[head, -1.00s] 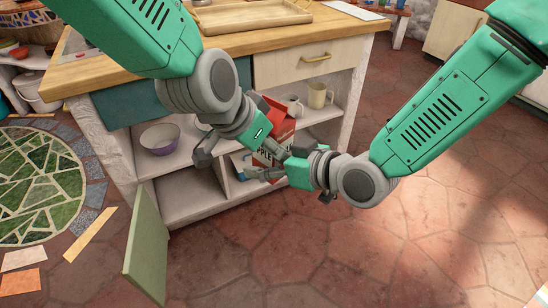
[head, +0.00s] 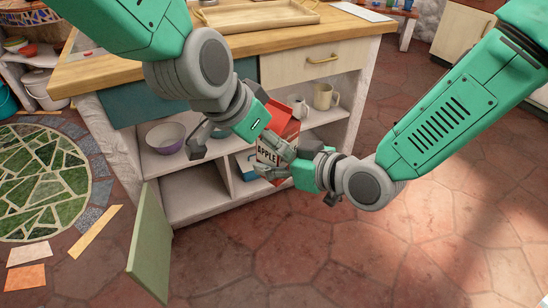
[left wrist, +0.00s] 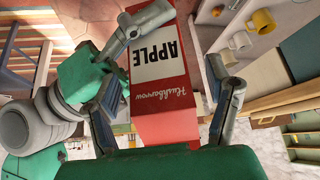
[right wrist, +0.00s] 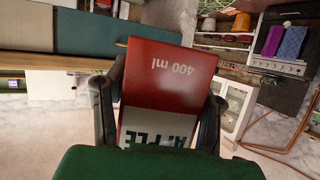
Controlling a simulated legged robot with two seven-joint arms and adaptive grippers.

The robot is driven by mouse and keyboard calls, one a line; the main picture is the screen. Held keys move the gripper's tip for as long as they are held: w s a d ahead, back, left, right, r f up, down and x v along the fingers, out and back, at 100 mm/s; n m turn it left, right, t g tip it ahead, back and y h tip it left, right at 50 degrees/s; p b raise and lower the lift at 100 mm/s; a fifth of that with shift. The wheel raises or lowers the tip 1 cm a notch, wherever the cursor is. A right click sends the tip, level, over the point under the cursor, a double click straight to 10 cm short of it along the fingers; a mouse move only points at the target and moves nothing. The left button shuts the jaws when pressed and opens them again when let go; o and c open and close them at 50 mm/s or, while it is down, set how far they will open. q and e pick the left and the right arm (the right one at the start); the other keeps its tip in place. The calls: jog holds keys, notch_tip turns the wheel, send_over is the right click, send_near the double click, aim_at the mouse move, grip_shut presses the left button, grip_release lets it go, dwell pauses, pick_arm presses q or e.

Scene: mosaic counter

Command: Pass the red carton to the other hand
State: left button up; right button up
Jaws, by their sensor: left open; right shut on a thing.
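The red carton (head: 287,126) has a white label reading APPLE and is held in front of the low counter unit. My right gripper (head: 272,166) is shut on it. In the right wrist view the carton (right wrist: 165,85) sits between both fingers, its "400 ml" part sticking out beyond them. My left gripper (left wrist: 168,95) is open. In the left wrist view its fingers stand apart on either side of the carton (left wrist: 166,80), with a gap visible at the right finger. A finger of my right gripper crosses the carton's far part there. In the head view one left finger is partly hidden.
The counter (head: 225,42) bears a wooden tray (head: 262,20). Its shelves hold a purple bowl (head: 166,138), a cream mug (head: 325,95) and a small white cup (head: 298,106). A green door (head: 150,245) stands open below. The tiled floor at right is clear.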

pick_arm(q)
jog(key=v, duration=0.8)
pick_arm(e)
jog(key=shift+a+r, duration=0.1)
pick_arm(q)
jog(key=s+a+f+n+g+y, duration=0.15)
jog(key=a+f, duration=0.25)
jog(key=f, duration=0.4)
jog(key=s+a+f+n, duration=0.2)
jog(key=a+f, duration=0.1)
jog(key=f, duration=0.5)
jog(key=s+a+f+n+g+y, duration=0.1)
jog(key=s+a+f, duration=0.1)
jog(key=a+f, duration=0.35)
jog(key=s+a+f+n+g+y, duration=0.1)
jog(key=s+a+f, duration=0.3)
jog(key=s+f, duration=0.4)
jog(key=s+a+f+n+g, duration=0.1)
jog(key=s+a+f, duration=0.3)
jog(key=s+f, duration=0.4)
jog(key=shift+s+n+y, duration=0.35)
jog(key=shift+n, duration=0.1)
